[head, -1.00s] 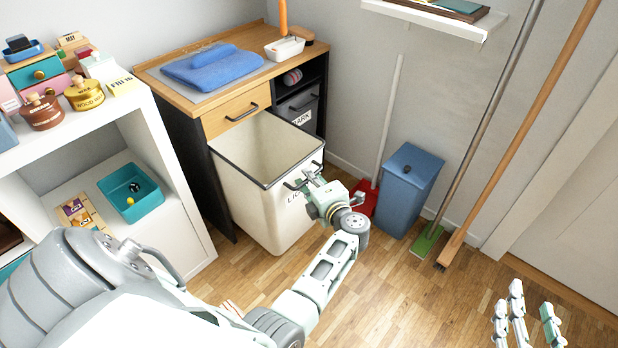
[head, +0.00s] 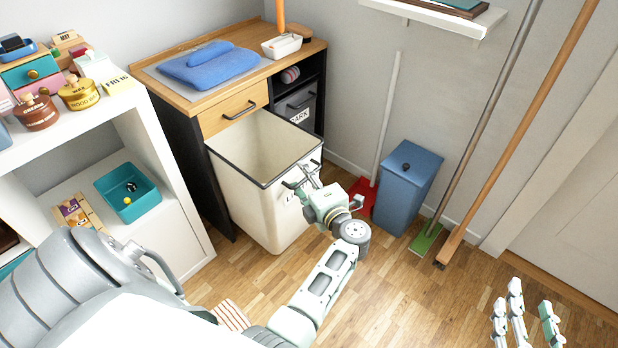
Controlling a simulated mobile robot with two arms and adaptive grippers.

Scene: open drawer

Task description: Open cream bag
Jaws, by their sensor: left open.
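The cream bag (head: 262,205) is a tall cream bin with a dark rim and partly hidden dark lettering on its front. It stands out from the dark cabinet under the wooden drawer, and its open top shows an empty-looking inside. A dark handle is on its upper front. My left gripper (head: 305,178) is open, with its fingers at this handle; whether they touch it I cannot tell. The gripper hides part of the front and lettering. My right gripper (head: 532,312) is at the lower right, far from the bag, with its fingers apart and nothing seen between them.
A grey bag (head: 297,103) sits in the cabinet beside the cream one. A blue lidded bin (head: 408,190), red dustpan (head: 363,196) and long-handled brooms stand on the right. A white shelf unit (head: 172,190) is close on the left. Wood floor (head: 385,290) is clear in front.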

